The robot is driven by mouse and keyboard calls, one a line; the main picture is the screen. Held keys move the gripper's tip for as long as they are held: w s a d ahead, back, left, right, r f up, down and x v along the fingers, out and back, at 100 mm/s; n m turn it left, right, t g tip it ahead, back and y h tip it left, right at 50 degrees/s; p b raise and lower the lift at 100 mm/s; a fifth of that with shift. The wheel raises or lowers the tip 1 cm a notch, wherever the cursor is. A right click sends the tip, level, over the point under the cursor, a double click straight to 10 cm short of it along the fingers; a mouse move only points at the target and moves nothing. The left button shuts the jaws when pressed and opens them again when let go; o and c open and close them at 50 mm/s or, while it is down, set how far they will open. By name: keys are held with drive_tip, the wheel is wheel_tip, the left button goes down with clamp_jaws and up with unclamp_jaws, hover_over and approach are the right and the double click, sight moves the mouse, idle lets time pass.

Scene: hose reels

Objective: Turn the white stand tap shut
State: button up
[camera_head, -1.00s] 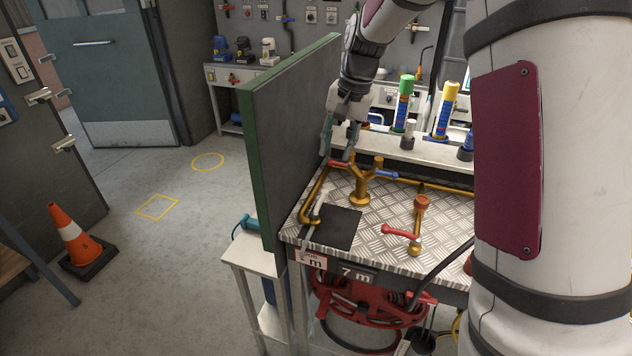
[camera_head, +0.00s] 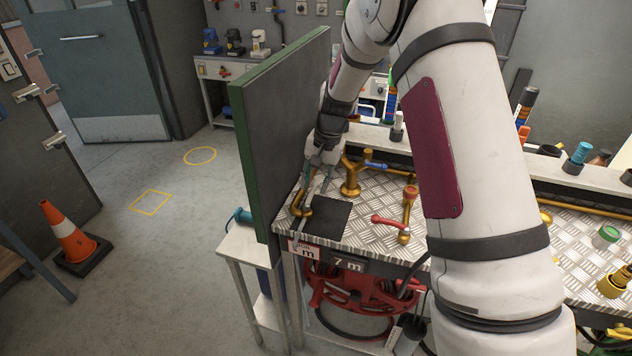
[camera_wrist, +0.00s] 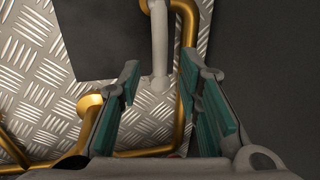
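The white stand tap shows a pale grey-white lever (camera_wrist: 159,45) in the wrist view, beside a bent brass pipe (camera_wrist: 187,60). The lever's rounded end lies between the fingers in that picture, with a gap on each side. In the head view the brass pipe (camera_head: 307,211) stands at the bench's front left corner, and the lever is too small to judge well. My gripper (camera_head: 315,190) points down above it; in the wrist view my gripper (camera_wrist: 158,68) is open with teal pads. I cannot tell whether the lever is at finger depth.
A green-edged dark panel (camera_head: 285,130) rises close to the left of my gripper. A blue-handled brass tap (camera_head: 376,165) and a red-handled one (camera_head: 388,222) stand to the right on the tread-plate bench. A black mat (camera_head: 330,218) lies beside the pipe. A red reel (camera_head: 345,290) sits below.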

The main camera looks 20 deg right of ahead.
drive_tip(key=shift+f, duration=0.3)
